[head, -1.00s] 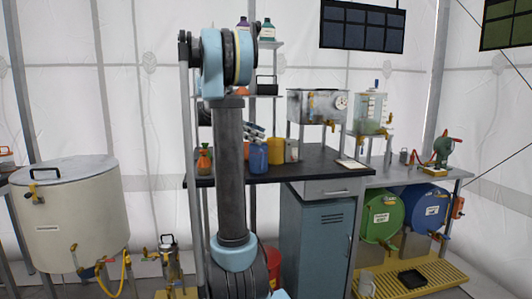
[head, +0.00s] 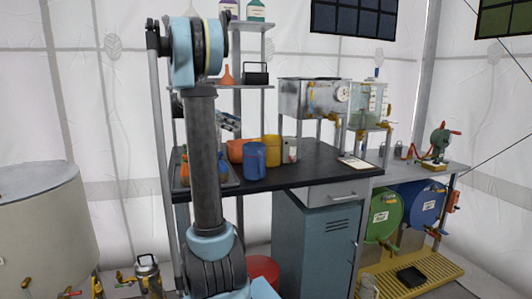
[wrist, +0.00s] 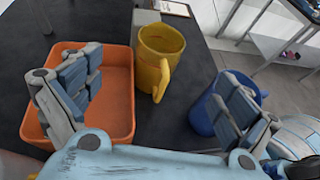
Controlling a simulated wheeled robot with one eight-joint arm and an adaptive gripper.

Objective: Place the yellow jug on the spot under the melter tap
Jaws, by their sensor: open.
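The yellow jug (head: 271,149) stands upright on the dark bench top, behind and right of a blue jug (head: 255,162). In the wrist view the yellow jug (wrist: 161,52) shows its open top and its handle towards the right. My gripper (wrist: 158,88) is open and empty, its fingers wide apart. The jug is beyond the fingers, not between them. The left finger is over an orange bin (wrist: 122,120), the right one by the blue jug (wrist: 205,118). The steel melter (head: 296,100) with a gauge and brass tap stands on legs at the bench's right. The spot under it is not clearly visible.
A white jar (head: 290,150) is close to the right of the yellow jug. A clipboard (head: 357,163) lies near the bench's right end. A clear tank (head: 372,103) stands right of the melter. The bench's front middle (head: 300,176) is clear.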

